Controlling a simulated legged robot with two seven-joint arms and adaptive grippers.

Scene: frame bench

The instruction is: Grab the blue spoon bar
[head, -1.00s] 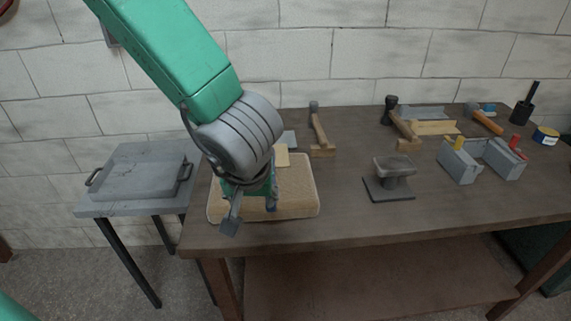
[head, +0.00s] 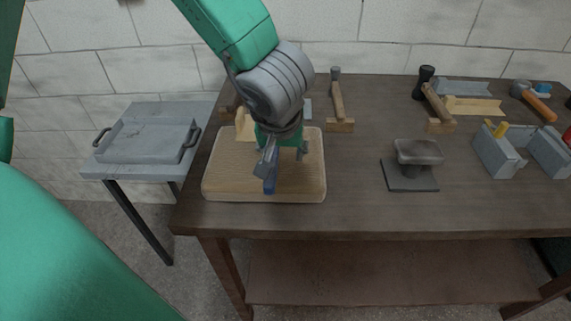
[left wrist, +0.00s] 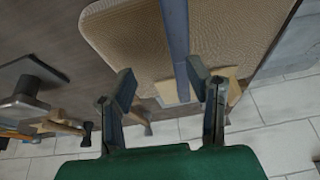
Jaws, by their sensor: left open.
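The blue spoon bar (head: 271,183) is narrow and lies on the tan block (head: 222,186) at the left end of the bench. My left gripper (head: 284,158) is open above the block, and its far part hides some of the bar. In the left wrist view the blue bar (left wrist: 176,35) runs down from the top edge toward the open left gripper (left wrist: 160,82). There the bar appears between the two fingers, nearer the right-hand one. I cannot tell whether that finger touches it. My right gripper is not in view.
A small anvil-like block (head: 418,152) stands on the bench (head: 360,215) to the right. A hammer on a wooden rest (head: 340,126) lies behind. The front middle of the bench is clear.

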